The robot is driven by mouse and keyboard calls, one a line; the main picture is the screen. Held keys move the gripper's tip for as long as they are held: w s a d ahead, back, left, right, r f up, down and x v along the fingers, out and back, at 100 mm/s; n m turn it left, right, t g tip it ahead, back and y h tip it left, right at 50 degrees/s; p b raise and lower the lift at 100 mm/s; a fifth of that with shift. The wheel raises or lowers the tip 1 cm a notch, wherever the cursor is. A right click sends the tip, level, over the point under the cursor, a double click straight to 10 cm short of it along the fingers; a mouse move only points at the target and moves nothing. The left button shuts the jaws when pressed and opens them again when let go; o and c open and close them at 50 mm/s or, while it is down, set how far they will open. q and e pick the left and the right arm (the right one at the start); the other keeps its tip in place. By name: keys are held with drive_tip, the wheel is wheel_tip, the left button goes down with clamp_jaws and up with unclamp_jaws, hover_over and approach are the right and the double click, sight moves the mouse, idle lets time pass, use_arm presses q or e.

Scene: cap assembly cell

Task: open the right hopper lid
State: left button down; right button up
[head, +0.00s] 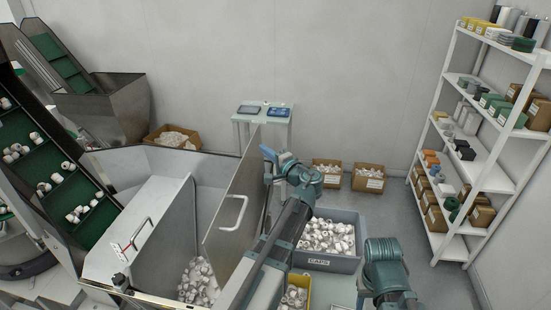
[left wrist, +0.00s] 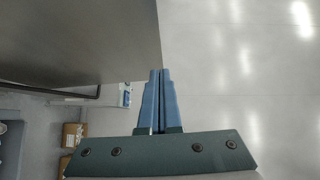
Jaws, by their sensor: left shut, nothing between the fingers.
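The right hopper lid (head: 237,205) is a grey metal panel with a white bar handle (head: 233,212). It stands raised, nearly upright, and the hopper opening beside it shows white caps (head: 198,281) inside. My left gripper (head: 267,154) is shut and empty, just to the right of the lid's upper edge. In the left wrist view its blue fingers (left wrist: 160,74) are pressed together by the edge of a grey panel (left wrist: 80,40). I cannot tell whether they touch it. My right gripper is not in view; only a teal part of my right arm shows at the bottom.
The left hopper lid (head: 150,215) lies closed, with its own handle (head: 140,233). A grey crate of caps (head: 328,263) and a yellow bin (head: 296,283) stand right of the hopper. A small table (head: 264,117) stands behind, shelves (head: 480,170) at right.

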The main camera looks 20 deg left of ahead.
sight(249, 146)
use_arm(q)
drive_tip(key=shift+s+a+f, duration=0.1)
drive_tip(key=shift+s+a, duration=0.15)
drive_tip(key=shift+a, duration=0.5)
drive_tip(key=shift+s+a, duration=0.25)
drive_tip(key=shift+a, duration=0.5)
drive_tip(key=shift+s+a, duration=0.1)
drive_tip(key=shift+a, duration=0.15)
drive_tip(key=shift+n+g+h, duration=0.4)
drive_tip(key=shift+n+h, duration=0.2)
drive_tip(key=a+p, duration=0.1)
drive_tip(key=a, duration=0.1)
drive_tip(key=s+a+p, duration=0.1)
drive_tip(key=a, duration=0.2)
drive_tip(key=shift+s+f, duration=0.1)
drive_tip(key=shift+f, duration=0.1)
